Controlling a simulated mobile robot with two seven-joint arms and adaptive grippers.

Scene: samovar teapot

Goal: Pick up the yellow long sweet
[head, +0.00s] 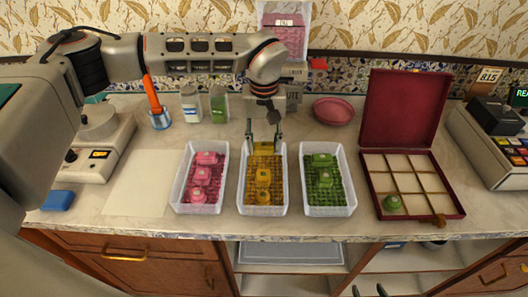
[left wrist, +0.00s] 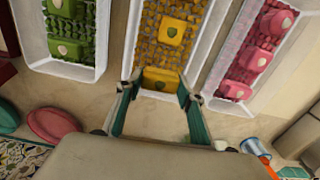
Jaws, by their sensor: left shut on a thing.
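The yellow long sweet (head: 264,149) is at the far end of the middle white tray (head: 241,190). In the left wrist view the sweet (left wrist: 161,78) sits between the fingertips. My left gripper (head: 264,137) reaches down over the tray's far end and is shut on the sweet, with a finger at each end of it. The sweet looks to be at tray level; I cannot tell whether it is clear of the bed. My right gripper (head: 368,291) shows only as dark fingertips at the bottom edge, apart and empty.
A tray of pink sweets (head: 177,190) is left of the middle tray, and a tray of green sweets (head: 352,195) is right. White paper (head: 135,185) lies at left.

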